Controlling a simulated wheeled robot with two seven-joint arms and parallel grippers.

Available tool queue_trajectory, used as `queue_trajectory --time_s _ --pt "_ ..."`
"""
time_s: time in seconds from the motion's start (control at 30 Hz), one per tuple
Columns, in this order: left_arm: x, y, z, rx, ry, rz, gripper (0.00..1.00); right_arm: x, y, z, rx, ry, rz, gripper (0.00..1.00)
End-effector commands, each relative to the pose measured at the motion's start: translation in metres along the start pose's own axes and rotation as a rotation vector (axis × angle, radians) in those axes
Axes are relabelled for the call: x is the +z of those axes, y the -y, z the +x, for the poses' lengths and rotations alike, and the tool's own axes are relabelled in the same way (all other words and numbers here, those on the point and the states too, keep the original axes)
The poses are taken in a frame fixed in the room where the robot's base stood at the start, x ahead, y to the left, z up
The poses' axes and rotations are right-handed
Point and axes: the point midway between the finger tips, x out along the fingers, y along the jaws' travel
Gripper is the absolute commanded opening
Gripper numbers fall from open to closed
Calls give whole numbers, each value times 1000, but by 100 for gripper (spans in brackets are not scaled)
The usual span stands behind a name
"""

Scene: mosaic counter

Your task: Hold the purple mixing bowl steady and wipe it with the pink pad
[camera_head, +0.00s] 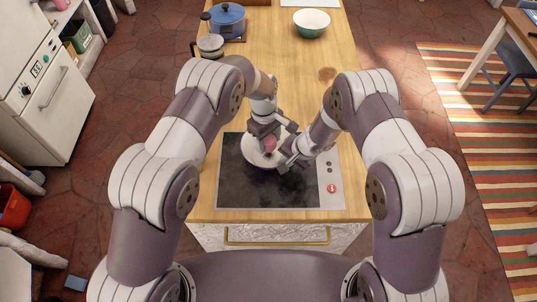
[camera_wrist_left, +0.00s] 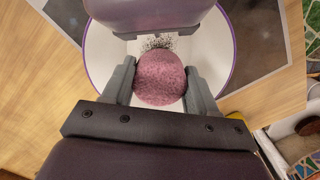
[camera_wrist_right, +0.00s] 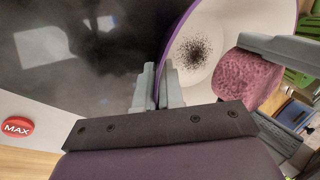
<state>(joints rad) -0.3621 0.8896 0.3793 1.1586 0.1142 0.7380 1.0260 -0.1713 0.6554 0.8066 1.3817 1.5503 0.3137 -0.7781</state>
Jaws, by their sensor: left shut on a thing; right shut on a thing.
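The purple mixing bowl (camera_head: 250,157) stands on the black cooktop, with a white inside and a purple rim. Its rim also shows in the left wrist view (camera_wrist_left: 232,62). A patch of dark specks (camera_wrist_right: 193,52) lies inside it. My left gripper (camera_head: 269,138) is shut on the round pink pad (camera_wrist_left: 160,78) and holds it over the bowl's inside; I cannot tell whether the pad touches the bowl. My right gripper (camera_wrist_right: 158,88) is shut on the bowl's rim at the right side. The part of the rim between its fingers is hidden.
The cooktop (camera_head: 240,190) has a red button (camera_head: 332,188) on its right strip.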

Motion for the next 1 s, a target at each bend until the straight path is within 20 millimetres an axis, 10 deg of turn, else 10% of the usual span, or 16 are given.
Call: queue_trajectory --time_s 1.0 --pt "-3 0 37 1 -1 0 29 0 0 0 -1 -1 0 0"
